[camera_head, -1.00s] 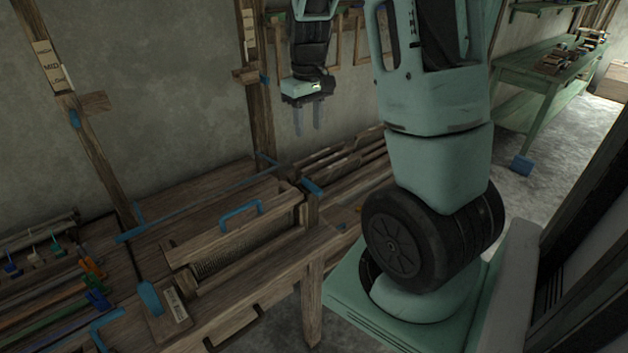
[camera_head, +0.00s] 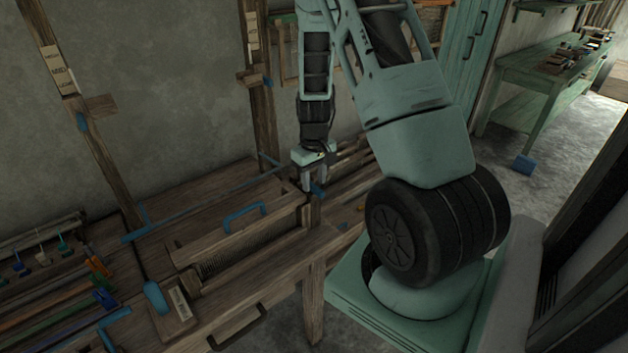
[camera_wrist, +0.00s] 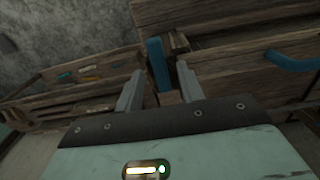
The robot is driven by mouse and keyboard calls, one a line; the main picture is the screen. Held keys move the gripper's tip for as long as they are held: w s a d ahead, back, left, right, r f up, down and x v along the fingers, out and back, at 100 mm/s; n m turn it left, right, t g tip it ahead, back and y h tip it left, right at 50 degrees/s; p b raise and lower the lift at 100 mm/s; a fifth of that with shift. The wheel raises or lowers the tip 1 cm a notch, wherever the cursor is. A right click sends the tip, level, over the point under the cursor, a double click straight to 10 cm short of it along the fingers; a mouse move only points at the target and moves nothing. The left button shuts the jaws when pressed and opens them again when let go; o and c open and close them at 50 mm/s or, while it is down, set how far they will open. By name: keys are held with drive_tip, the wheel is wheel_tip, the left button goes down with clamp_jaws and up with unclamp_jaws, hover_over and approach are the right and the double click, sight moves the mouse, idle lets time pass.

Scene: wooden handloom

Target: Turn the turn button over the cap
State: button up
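A blue turn button (camera_head: 318,191) sits at the top of a wooden post at the right end of the loom's beam. In the wrist view the blue turn button (camera_wrist: 158,64) stands between my two fingers. My gripper (camera_head: 313,184) is down at that post, and in the wrist view my gripper (camera_wrist: 160,76) is open, with a small gap on each side of the button. A wooden bar with a blue handle (camera_head: 245,212), perhaps the cap, lies over the comb-like reed (camera_head: 225,262). In the head view my fingers partly hide the button.
Another blue piece (camera_head: 155,297) stands by a labelled plate (camera_head: 179,303) at the bar's left end. Upright wooden posts (camera_head: 262,120) rise behind the loom. A rack with coloured pieces (camera_head: 50,255) is at the left, and a green table (camera_head: 545,80) stands far right.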

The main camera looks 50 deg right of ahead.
drive_tip(key=shift+f, duration=0.65)
clamp_jaws()
